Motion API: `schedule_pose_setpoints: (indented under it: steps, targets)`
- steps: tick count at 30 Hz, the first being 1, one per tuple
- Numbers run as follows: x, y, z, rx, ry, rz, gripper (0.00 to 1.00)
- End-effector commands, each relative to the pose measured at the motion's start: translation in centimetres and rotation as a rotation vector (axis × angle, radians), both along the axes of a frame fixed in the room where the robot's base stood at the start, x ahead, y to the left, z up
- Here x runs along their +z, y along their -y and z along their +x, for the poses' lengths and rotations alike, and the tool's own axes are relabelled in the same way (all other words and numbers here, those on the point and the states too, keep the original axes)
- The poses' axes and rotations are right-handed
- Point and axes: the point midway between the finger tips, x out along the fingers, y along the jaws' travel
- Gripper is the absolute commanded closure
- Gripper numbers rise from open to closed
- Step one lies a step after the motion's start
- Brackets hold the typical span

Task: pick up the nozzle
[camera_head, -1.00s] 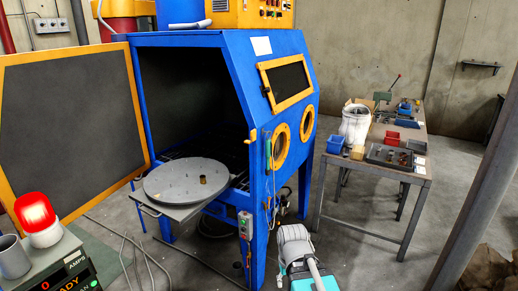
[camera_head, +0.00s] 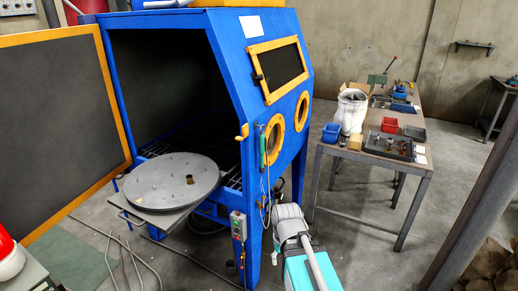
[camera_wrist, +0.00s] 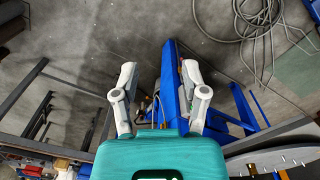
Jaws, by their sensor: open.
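A dark tray (camera_head: 376,148) on the workbench holds several small upright parts (camera_head: 389,146). One may be the nozzle, but they are too small to tell apart. My gripper (camera_wrist: 158,88) is open in the wrist view, with two pale fingers spread apart and nothing held between them. It hangs in front of the blue cabinet, away from the workbench and tray. In the head view only my teal and grey arm shows clearly, in front of the cabinet and left of the bench.
The blue blasting cabinet (camera_head: 222,100) stands open on its left, with a round turntable (camera_head: 160,185) pulled out. The workbench (camera_head: 385,172) carries a blue bin (camera_head: 331,133), a red bin (camera_head: 390,125) and a white bucket (camera_head: 351,112). A pillar (camera_head: 470,215) rises at right. Cables lie at lower left.

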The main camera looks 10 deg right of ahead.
Motion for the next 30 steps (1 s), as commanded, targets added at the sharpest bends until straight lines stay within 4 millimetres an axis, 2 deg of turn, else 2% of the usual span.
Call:
schedule_pose_setpoints:
  steps: [5, 9, 13, 16, 20, 23, 27, 30]
  targets:
    - [0.0, 0.0, 0.0, 0.000, 0.000, 0.000, 0.43]
    - [0.1, 0.0, 0.2, 0.004, 0.004, 0.004, 0.21]
    - [0.5, -0.2, 1.4, 0.029, 0.028, 0.033, 0.20]
    - [1.3, 0.2, 3.4, 0.067, 0.074, 0.080, 0.20]
    - [3.0, -0.4, 7.6, 0.154, 0.182, 0.170, 0.20]
    - [5.1, -0.6, 11.9, 0.232, 0.306, 0.244, 0.20]
    - [8.9, -0.3, 18.5, 0.331, 0.526, 0.329, 0.20]
    - [12.1, 0.7, 23.2, 0.380, 0.697, 0.355, 0.20]
